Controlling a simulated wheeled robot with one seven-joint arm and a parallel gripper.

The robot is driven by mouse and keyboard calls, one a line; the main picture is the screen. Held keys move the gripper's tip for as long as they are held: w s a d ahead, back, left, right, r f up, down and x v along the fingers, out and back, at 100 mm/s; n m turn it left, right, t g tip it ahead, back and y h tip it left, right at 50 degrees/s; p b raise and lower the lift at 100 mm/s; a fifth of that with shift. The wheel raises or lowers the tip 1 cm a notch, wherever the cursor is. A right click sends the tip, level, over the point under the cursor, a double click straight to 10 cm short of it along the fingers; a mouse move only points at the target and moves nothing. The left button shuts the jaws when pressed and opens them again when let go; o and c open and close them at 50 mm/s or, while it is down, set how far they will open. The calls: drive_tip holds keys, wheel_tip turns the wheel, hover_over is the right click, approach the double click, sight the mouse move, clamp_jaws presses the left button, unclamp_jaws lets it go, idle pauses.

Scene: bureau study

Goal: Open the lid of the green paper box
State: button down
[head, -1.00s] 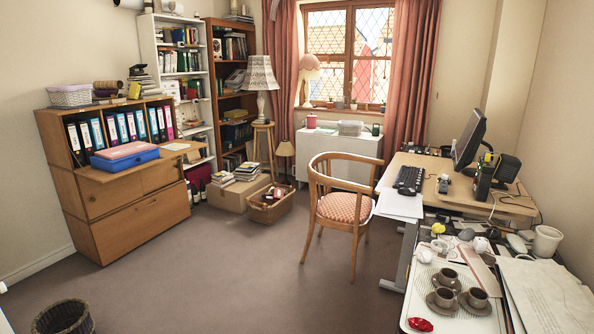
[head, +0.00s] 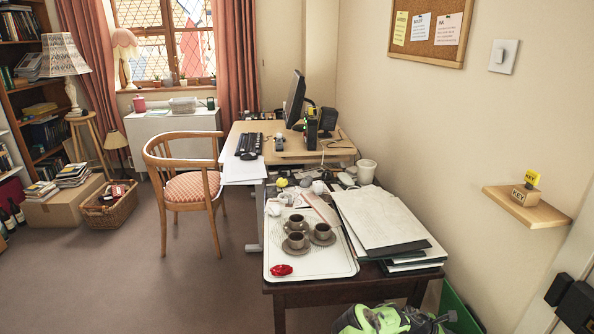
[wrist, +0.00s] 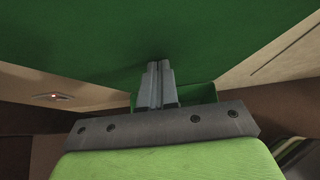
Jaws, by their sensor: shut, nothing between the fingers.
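A green panel fills the top of the wrist view (wrist: 150,35); it looks like part of the green paper box. A smaller green piece shows just behind my fingers. In the head view, a green box (head: 459,309) shows partly at the bottom, right of the dark table, cut off by the frame edge. My gripper (wrist: 160,66) is shut and empty, its tips close to the green panel; I cannot tell if they touch. My green and grey arm shows at the bottom of the head view, left of the box. The lid's state is unclear.
The dark table holds a white tray (head: 284,264) with several cups, and stacked papers (head: 385,220). A wooden wall shelf (head: 528,211) with small blocks sticks out at right. A chair (head: 190,190) stands left of the desk.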

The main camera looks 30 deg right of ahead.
drive_tip(key=w+a+p, duration=0.3)
drive_tip(key=w+a, duration=0.1)
drive_tip(key=a, duration=0.4)
drive_tip(key=shift+p, duration=0.35)
